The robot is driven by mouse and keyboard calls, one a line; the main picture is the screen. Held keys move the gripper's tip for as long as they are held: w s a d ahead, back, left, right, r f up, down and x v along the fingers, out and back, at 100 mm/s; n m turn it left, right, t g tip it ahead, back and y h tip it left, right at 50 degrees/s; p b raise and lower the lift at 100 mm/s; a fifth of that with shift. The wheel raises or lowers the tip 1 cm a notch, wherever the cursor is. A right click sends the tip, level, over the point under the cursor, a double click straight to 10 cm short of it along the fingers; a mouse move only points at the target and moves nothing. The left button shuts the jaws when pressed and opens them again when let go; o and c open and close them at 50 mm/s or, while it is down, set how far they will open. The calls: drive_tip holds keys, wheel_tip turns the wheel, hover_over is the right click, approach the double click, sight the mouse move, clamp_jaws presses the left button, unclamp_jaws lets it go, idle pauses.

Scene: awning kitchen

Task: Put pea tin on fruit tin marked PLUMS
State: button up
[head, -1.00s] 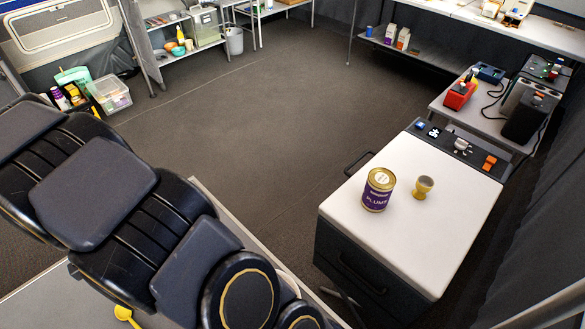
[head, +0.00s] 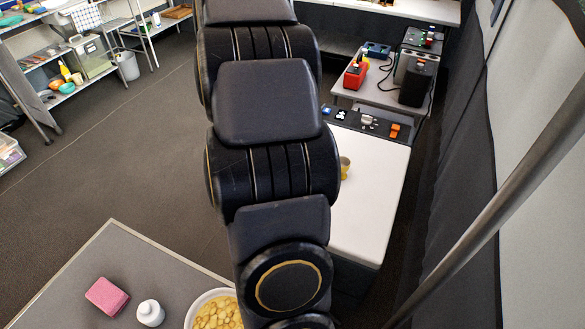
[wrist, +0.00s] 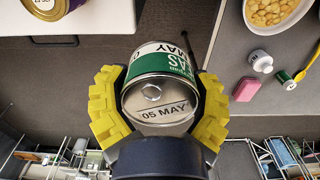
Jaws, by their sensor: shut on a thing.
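The pea tin (wrist: 160,85), with a green and white label and a metal end reading "05 MAY", is in the wrist view. The yellow fingers of my gripper (wrist: 160,100) are shut on its sides. The fruit tin (wrist: 45,8) is partly in view at the top left of the wrist view, on the white top (wrist: 108,18), apart from the pea tin. Its PLUMS marking cannot be read now.
On the grey table (head: 75,270) are a pink sponge (head: 107,296), a white bottle (head: 150,313) and a bowl of yellow food (head: 212,312). A dark floor gap separates table and cabinet.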

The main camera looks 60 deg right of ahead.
drive_tip(key=s+d+r+m, duration=0.2)
drive_tip(key=s+d+m, duration=0.3)
drive_tip(key=s, duration=0.5)
drive_tip(key=w+d+f, duration=0.1)
drive_tip(key=d+f, duration=0.2)
drive_tip(key=d, duration=0.1)
drive_tip(key=w+d+f, duration=0.2)
drive_tip(key=d+f, duration=0.1)
drive_tip(key=d, duration=0.1)
drive_tip(key=w+d+f, duration=0.2)
drive_tip(key=d+f, duration=0.1)
drive_tip(key=d, duration=0.1)
drive_tip(key=shift+w+d+f, duration=0.2)
drive_tip(key=shift+d+f, duration=0.25)
drive_tip(key=shift+f, duration=1.6)
drive_tip(key=shift+f, duration=0.15)
drive_tip(key=o, duration=1.1)
drive_tip(key=shift+o, duration=0.2)
